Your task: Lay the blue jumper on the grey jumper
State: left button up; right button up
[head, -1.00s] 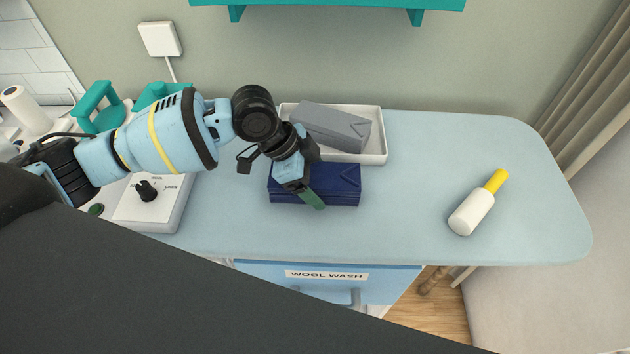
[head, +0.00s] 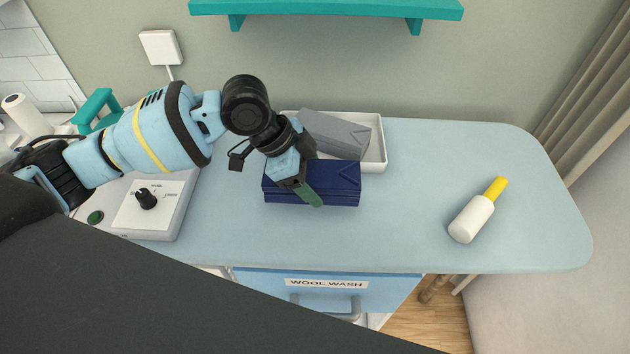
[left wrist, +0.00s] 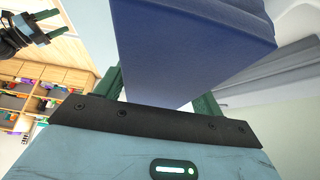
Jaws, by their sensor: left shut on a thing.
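The blue jumper (head: 340,184) is a folded dark blue block over the worktop, just in front of the white tray. My left gripper (head: 308,193) is shut on its left part, with a green finger across its front. The jumper also fills the upper middle of the left wrist view (left wrist: 185,50), between the fingers. It looks slightly raised. The grey jumper (head: 338,132) lies folded in the tray behind it, partly hidden by my left gripper. Its grey side shows at the right of the left wrist view (left wrist: 270,75). My right gripper (left wrist: 45,27) is apart, empty, with spread fingers.
The white tray (head: 379,158) stands near the wall. A white bottle with a yellow cap (head: 472,218) lies on the right of the worktop (head: 430,180). A white box with a black knob (head: 165,215) is at left. A teal shelf (head: 330,10) hangs above. The worktop between jumper and bottle is clear.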

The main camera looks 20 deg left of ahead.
pick_arm(q)
jog(key=s+a, duration=0.1)
jog(key=s, duration=0.3)
jog(key=s+a, duration=0.2)
jog(key=s, duration=0.3)
jog(key=s+a+r, duration=0.1)
jog(key=s+a, duration=0.1)
jog(key=s, duration=0.3)
jog(key=shift+s+r, duration=0.1)
jog(key=shift+s, duration=0.1)
pick_arm(e)
jog(key=shift+a+r, duration=0.1)
jog(key=shift+a, duration=0.05)
jog(key=shift+w, duration=0.1)
